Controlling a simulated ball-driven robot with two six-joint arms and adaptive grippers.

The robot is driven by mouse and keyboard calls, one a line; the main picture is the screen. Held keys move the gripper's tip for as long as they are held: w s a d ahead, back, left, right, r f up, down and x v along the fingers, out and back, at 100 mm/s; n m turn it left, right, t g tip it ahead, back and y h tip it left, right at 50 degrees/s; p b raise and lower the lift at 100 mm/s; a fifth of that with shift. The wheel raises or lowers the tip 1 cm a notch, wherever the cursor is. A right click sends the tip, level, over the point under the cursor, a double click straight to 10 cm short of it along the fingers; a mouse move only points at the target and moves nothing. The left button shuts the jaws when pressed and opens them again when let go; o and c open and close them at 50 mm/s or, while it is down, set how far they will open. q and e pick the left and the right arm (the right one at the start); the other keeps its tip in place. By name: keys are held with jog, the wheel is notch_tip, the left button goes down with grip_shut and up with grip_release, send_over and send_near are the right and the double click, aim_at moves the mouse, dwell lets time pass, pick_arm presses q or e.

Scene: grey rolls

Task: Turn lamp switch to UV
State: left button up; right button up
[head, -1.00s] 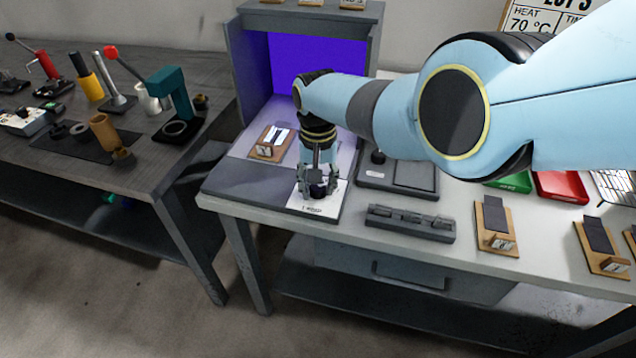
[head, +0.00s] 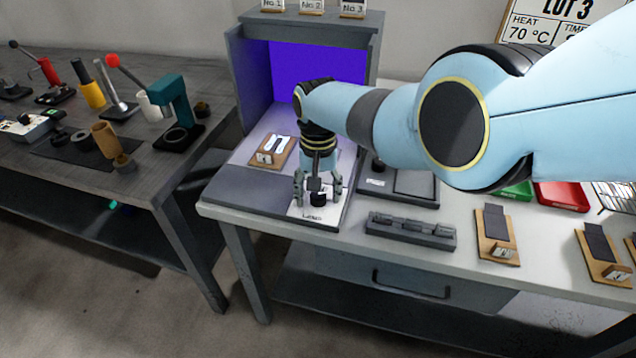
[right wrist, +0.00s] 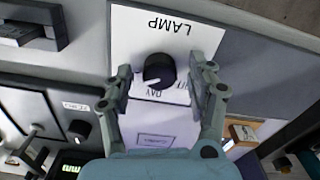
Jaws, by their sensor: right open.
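The lamp switch is a round black knob (right wrist: 158,70) on a white plate (right wrist: 196,38) marked LAMP. In the right wrist view its white pointer mark faces the DAY label. Another label beside DAY is partly hidden by a finger. In the head view the knob (head: 318,199) is at the front of the lamp box base. My right gripper (head: 318,190) is above the knob. In the right wrist view my right gripper (right wrist: 163,78) is open, one finger on each side of the knob with gaps visible. My left gripper is not in view.
The lamp box (head: 248,85) has a violet-lit inside. A wooden block (head: 271,152) lies on its base. A grey rack (head: 410,230) and a dark device (head: 400,184) stand to the right. Another small knob (right wrist: 79,130) is on the neighbouring panel. A bench with tools stands at left.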

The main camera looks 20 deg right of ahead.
aim_at(319, 194)
notch_tip(319, 194, up, 12)
dwell(0.6)
